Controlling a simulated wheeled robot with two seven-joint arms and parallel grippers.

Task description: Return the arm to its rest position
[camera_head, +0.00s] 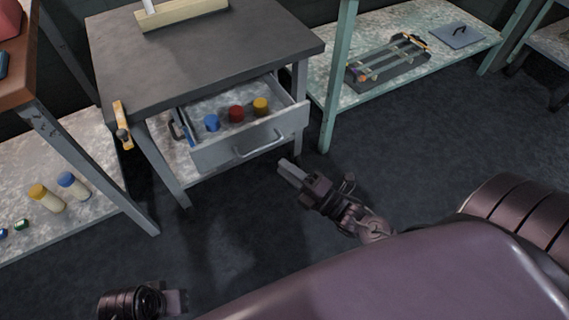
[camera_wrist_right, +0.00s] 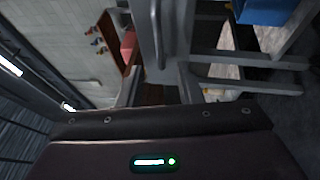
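My right gripper (camera_head: 290,172) hangs over the dark floor, in front of the grey desk's open drawer and apart from its handle. Its grey fingers look close together, with nothing seen between them.
The open drawer (camera_head: 270,133) holds blue, red and yellow capped things. Capped bottles (camera_head: 47,198) stand on the low shelf at left. A green-legged bench (camera_head: 338,75) carries a metal rack (camera_head: 388,60). Clear floor lies between the desk and my body.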

